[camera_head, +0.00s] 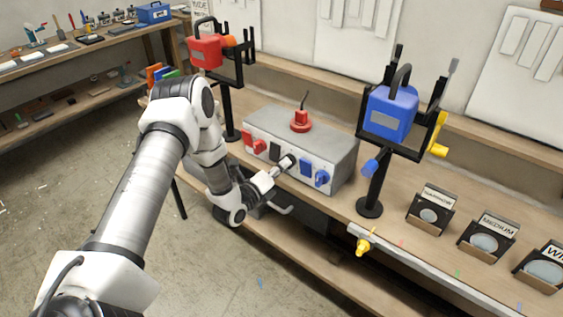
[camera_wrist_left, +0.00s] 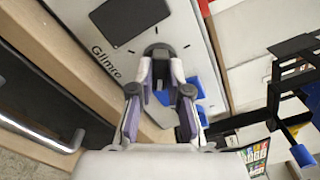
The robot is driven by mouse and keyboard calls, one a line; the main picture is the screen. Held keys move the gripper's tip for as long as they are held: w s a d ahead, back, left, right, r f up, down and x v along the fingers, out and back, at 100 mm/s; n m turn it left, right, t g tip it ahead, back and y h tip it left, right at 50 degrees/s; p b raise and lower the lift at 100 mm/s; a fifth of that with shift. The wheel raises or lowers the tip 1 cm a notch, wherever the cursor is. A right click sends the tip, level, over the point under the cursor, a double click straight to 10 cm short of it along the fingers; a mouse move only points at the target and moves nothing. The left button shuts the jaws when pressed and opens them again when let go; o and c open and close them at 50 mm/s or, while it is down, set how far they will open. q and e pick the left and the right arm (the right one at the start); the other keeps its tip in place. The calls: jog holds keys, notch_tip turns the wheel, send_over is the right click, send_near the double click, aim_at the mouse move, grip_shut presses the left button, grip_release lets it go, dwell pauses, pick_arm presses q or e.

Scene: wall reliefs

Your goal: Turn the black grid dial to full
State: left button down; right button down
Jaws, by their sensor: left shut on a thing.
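A grey box (camera_head: 335,155) stands on the bench with red, black and blue controls on its front. The black grid dial (camera_head: 289,159) is in the middle, beside its black plate (camera_head: 275,151). My left gripper (camera_head: 281,167) reaches the front of the box and is shut on the black dial. In the left wrist view, the dial (camera_wrist_left: 158,48) shows as a dark rounded end between the fingertips of the gripper (camera_wrist_left: 159,62), below the black plate (camera_wrist_left: 130,18). The fingers hide most of the dial, so I cannot tell its setting. My right gripper is not in view.
The red dial (camera_head: 260,147) and blue dial (camera_head: 321,178) flank the black one closely. A red knob with a lever (camera_head: 301,121) is on the box top. Stands hold a red lamp (camera_head: 205,50) and a blue lamp (camera_head: 390,112). Lens holders (camera_head: 430,212) stand right.

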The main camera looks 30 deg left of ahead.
pick_arm(q)
jog(key=shift+m+p, duration=0.7)
jog(key=shift+m, duration=0.6)
jog(key=shift+f, duration=0.1)
jog(key=shift+s, duration=0.1)
jog(key=c, duration=1.1)
grip_release()
jog(key=s, duration=0.8)
jog(key=s+a, duration=0.1)
jog(key=s, duration=0.3)
